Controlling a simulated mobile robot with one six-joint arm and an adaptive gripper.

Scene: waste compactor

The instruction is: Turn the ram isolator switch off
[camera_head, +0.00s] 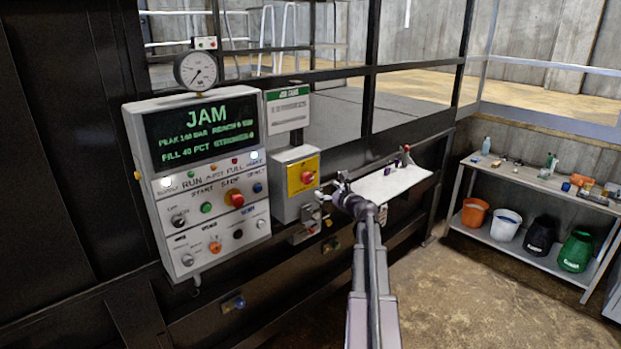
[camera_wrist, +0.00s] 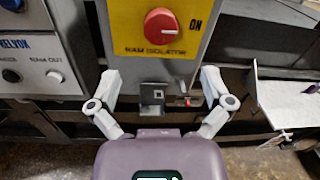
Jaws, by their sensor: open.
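The ram isolator switch is a red rotary knob (camera_head: 307,177) on a yellow plate (camera_head: 302,171) on a grey box, right of the control panel. In the wrist view the red knob (camera_wrist: 161,26) is at the top centre, with "RAM ISOLATOR" below it and "ON" at its upper right. A pale line on the knob points roughly toward "ON". My gripper (camera_wrist: 157,77) is open and empty, its two fingers apart below the knob and not touching it. In the head view my gripper (camera_head: 325,198) is just right of and below the box.
The control panel (camera_head: 205,180) shows "JAM" on its screen and carries several buttons. A small metal hasp (camera_wrist: 152,97) is below the yellow plate. A white shelf (camera_head: 395,186) juts out at right. A bench (camera_head: 530,180) with buckets stands farther right.

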